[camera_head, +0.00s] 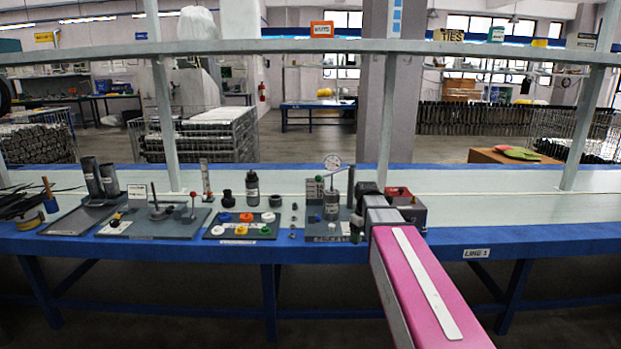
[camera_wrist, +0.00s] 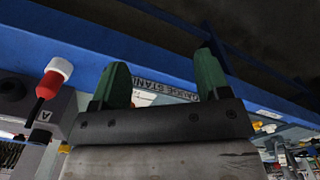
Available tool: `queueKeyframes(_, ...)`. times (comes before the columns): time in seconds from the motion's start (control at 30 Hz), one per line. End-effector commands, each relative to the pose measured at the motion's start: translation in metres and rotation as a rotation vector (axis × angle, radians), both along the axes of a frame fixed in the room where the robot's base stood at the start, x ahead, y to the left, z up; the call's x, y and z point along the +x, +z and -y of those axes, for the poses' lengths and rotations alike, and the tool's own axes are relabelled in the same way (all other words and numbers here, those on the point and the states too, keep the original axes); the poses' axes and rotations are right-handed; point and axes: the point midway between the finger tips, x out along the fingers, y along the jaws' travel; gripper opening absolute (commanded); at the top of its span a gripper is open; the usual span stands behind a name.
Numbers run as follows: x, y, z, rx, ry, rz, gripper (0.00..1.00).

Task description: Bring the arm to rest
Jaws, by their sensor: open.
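My arm (camera_head: 415,275), with its pink cover, reaches from the lower right of the head view to the workbench (camera_head: 215,245). My gripper shows in the wrist view (camera_wrist: 160,78) with two green fingers spread apart and nothing between them. Its end is beside the gauge stand (camera_head: 325,238) in the head view, partly hidden by my own wrist. In the wrist view a label reading "GAUGE STAND" (camera_wrist: 165,88) shows beyond the fingers. A grey cylinder (camera_head: 331,205) stands upright on the gauge stand, with a round dial gauge (camera_head: 332,162) above it.
A mat with coloured rings (camera_head: 240,226) lies left of the gauge stand, with a black bottle (camera_head: 252,188) behind it. Farther left are a fixture board (camera_head: 150,224) and grey tubes (camera_head: 92,177). A red box (camera_head: 405,208) is behind my wrist. The bench's right part is clear.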

Motion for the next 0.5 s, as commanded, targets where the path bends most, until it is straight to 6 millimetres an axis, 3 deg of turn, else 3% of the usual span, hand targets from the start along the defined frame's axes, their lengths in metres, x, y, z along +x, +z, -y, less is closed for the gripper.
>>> queueKeyframes(0.17,-0.034,-0.037,0.0,0.0,-0.106,-0.002,0.69)
queueKeyframes(0.5,-0.128,-0.125,0.0,0.0,-0.434,-0.001,0.69)
